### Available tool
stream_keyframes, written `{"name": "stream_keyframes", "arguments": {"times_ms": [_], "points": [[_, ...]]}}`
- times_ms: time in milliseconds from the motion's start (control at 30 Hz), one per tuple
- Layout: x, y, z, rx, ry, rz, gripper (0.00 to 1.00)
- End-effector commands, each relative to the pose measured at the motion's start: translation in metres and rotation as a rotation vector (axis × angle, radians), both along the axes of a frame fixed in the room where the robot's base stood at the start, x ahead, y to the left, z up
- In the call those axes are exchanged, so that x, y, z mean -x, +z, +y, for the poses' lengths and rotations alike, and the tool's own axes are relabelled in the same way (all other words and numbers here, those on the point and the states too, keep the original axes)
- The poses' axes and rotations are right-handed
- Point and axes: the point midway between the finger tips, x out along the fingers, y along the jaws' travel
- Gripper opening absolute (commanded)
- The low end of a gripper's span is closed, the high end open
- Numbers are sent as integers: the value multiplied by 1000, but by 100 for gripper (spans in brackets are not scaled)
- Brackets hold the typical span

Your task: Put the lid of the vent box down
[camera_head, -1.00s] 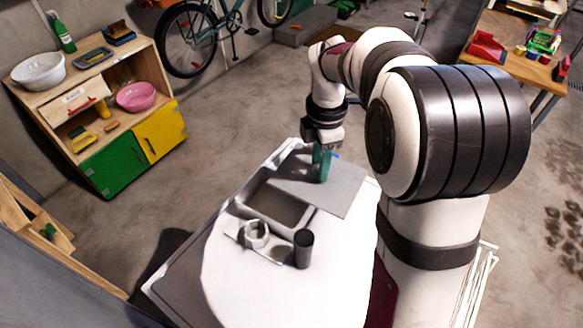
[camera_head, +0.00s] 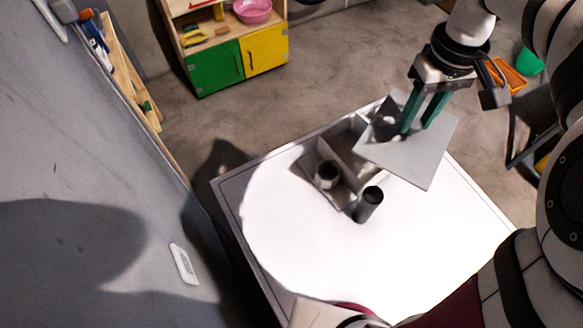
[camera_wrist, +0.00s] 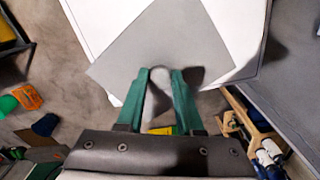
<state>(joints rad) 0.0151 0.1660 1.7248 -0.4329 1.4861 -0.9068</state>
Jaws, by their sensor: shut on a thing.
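The lid is a flat grey plate (camera_head: 405,160); it also fills the upper middle of the wrist view (camera_wrist: 165,38). My gripper (camera_head: 416,128) has two green fingers, shut on the lid's pale round knob; knob and fingertips (camera_wrist: 159,74) show in the wrist view. The vent box (camera_head: 350,140) is an open grey box with compartments on the white table, left of the lid. The lid overlaps its right side in the picture and hides that part. I cannot tell whether the lid touches the box.
A dark-topped cylinder (camera_head: 327,174) stands in the box's near-left part. Another dark cylinder (camera_head: 368,204) stands just in front of the box. The white table (camera_head: 390,255) is clear toward its front. A grey wall panel (camera_head: 100,190) rises on the left.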

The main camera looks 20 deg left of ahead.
Motion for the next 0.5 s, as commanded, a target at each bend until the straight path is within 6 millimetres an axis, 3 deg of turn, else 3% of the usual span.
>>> {"name": "stream_keyframes", "arguments": {"times_ms": [67,167,267,500], "points": [[5,2,11,1,-57,-1,0],[13,-2,30,3,-11,2,0],[20,-12,48,5,142,6,0],[43,-42,92,7,698,10,0]]}}
